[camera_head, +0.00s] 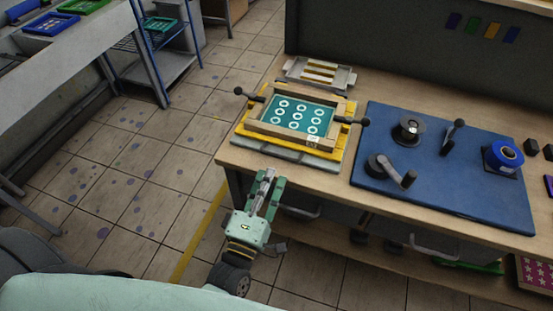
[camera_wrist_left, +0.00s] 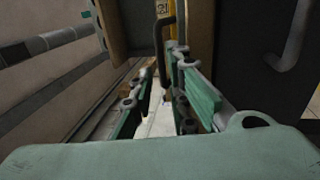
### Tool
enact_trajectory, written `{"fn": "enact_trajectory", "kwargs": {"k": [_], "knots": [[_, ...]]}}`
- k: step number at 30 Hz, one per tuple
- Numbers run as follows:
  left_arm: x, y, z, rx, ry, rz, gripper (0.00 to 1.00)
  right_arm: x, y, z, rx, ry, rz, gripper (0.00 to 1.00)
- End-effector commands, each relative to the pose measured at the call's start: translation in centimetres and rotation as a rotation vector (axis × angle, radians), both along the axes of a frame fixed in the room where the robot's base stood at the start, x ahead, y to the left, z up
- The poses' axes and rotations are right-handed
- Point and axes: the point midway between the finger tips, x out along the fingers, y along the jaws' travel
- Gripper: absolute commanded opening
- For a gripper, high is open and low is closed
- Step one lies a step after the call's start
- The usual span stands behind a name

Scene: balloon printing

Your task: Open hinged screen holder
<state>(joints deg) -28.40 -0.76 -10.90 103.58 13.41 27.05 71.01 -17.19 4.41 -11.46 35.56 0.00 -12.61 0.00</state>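The hinged screen holder (camera_head: 297,121) lies flat and closed on the wooden workbench. It is a wooden frame around a teal screen with white rings, over a yellow base. Black-knobbed handles stick out at its left (camera_head: 240,91) and right (camera_head: 364,121). My left gripper (camera_head: 268,178) is in front of the bench edge, apart from the holder. In the left wrist view its green-and-grey fingers (camera_wrist_left: 163,78) stand apart with nothing held. A dark bent rod (camera_wrist_left: 163,40) shows beyond them; I cannot tell what it belongs to. My right gripper is in neither view.
Right of the holder, a blue mat (camera_head: 450,190) carries a dark crank device, a small lever and a blue roll (camera_head: 503,158). A metal tray (camera_head: 320,74) stands behind the holder. Drawer handles stick out under the bench (camera_head: 222,158).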

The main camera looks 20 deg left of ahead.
Motion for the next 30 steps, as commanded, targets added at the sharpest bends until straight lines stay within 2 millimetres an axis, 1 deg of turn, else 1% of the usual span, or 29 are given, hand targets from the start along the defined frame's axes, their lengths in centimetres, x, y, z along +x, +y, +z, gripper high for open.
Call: {"fn": "enact_trajectory", "kwargs": {"k": [1, 3, 6, 10, 14, 20, 21, 26, 30], "knots": [[1.0, 0.0, 0.5, 0.001, -0.002, 0.001, 0.15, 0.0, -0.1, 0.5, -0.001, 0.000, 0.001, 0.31], [2.2, -0.1, 0.8, 0.002, -0.003, 0.000, 0.15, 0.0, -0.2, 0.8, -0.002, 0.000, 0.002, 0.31], [3.6, -0.1, 1.0, 0.002, -0.001, 0.000, 0.15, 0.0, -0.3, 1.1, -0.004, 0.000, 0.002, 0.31], [4.9, -0.2, 1.1, 0.002, 0.000, 0.000, 0.15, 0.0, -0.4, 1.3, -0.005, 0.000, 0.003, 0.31], [5.4, -0.2, 1.1, 0.003, 0.002, 0.000, 0.15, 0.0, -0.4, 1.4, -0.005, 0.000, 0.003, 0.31], [5.5, -0.2, 1.1, 0.003, 0.002, 0.000, 0.15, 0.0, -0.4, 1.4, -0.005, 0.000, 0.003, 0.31], [5.5, -0.2, 1.1, 0.003, 0.002, 0.000, 0.15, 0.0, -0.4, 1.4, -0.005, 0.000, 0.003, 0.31], [5.5, -0.2, 1.1, 0.003, 0.002, 0.000, 0.01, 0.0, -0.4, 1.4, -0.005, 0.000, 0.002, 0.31], [5.4, -0.2, 1.1, 0.003, 0.002, 0.000, 0.00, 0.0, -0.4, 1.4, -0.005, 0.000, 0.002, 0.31]]}}
